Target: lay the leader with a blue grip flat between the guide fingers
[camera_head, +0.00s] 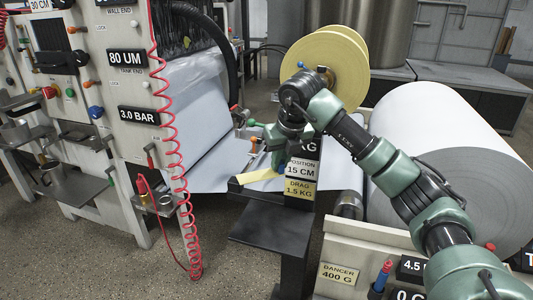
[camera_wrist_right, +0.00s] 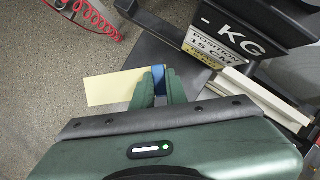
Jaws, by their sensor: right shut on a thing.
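The leader is a pale yellow strip (camera_head: 256,178) with a blue grip (camera_wrist_right: 158,77). My right gripper (camera_wrist_right: 160,88) is shut on the blue grip, and the yellow strip (camera_wrist_right: 112,88) sticks out to the left in the right wrist view. In the head view my right gripper (camera_head: 280,163) is partly hidden beside the black post. The strip appears just above a black bracket (camera_head: 236,187) with a short upright end, perhaps one of the guide fingers. I cannot tell whether the strip touches it. My left gripper is out of view.
A black post carries a "POSITION 15 CM" sign (camera_head: 302,168). A black shelf (camera_head: 270,226) stands below the bracket. A red coiled hose (camera_head: 178,215) hangs at the left.

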